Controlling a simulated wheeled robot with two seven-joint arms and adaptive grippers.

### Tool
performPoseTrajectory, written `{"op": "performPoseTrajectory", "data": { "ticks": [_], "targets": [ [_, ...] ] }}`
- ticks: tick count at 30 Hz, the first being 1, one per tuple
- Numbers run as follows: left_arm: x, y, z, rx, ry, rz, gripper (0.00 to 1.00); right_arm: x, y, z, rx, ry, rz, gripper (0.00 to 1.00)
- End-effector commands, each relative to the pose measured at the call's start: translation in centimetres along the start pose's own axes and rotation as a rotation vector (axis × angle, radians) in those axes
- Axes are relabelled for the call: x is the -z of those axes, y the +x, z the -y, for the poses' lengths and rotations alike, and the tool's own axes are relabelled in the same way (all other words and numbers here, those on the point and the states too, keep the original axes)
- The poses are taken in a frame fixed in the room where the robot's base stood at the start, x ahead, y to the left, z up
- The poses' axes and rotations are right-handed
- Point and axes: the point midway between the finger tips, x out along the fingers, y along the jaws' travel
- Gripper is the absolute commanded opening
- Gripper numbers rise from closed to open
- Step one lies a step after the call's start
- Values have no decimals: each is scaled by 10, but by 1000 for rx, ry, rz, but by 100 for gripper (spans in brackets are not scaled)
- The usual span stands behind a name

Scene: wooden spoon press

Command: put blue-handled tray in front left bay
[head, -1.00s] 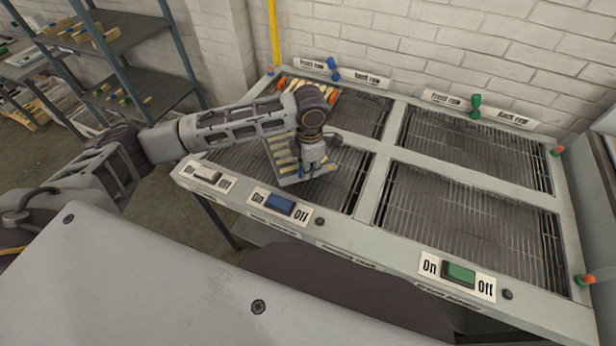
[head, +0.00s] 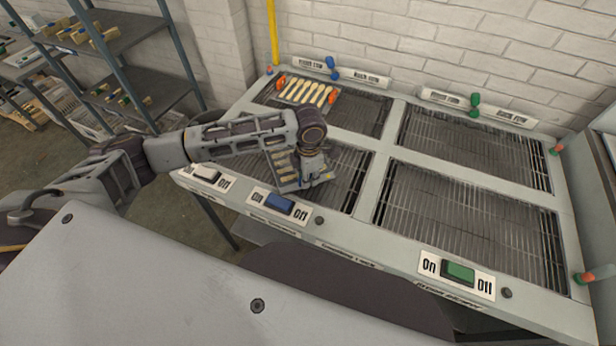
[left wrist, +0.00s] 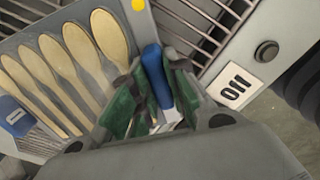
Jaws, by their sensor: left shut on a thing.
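The blue-handled tray (head: 288,184) is a grey tray with several wooden spoons. It is over the front left bay (head: 346,186), near its front edge; I cannot tell if it rests on the grate. My left gripper (head: 322,178) is at the tray's right end. In the left wrist view, the left gripper (left wrist: 157,100) is shut on the blue handle (left wrist: 156,72), and the tray (left wrist: 92,20) with pale spoons lies left of the fingers. My forearm covers part of the bay. My right gripper is not in view.
An orange-handled tray (head: 300,103) of spoons lies in the back left bay. The two right bays (head: 465,212) are empty. A blue switch (head: 280,204) and a green switch (head: 458,272) sit on the front rim. Shelves (head: 120,45) stand at the left.

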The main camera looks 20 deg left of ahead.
Motion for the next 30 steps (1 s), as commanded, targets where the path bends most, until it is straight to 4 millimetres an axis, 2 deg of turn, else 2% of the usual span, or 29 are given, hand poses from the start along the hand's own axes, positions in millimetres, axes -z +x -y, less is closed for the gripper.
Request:
{"op": "performPoseTrajectory", "data": {
  "ticks": [10,11,15,30],
  "targets": [
    [0,2,0,-1,0,1,0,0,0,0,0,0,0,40],
    [0,2,0,0,0,0,18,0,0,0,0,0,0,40],
    [0,2,0,0,0,0,36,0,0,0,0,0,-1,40],
    [0,-3,0,0,0,0,37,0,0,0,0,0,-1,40]
  ]
}}
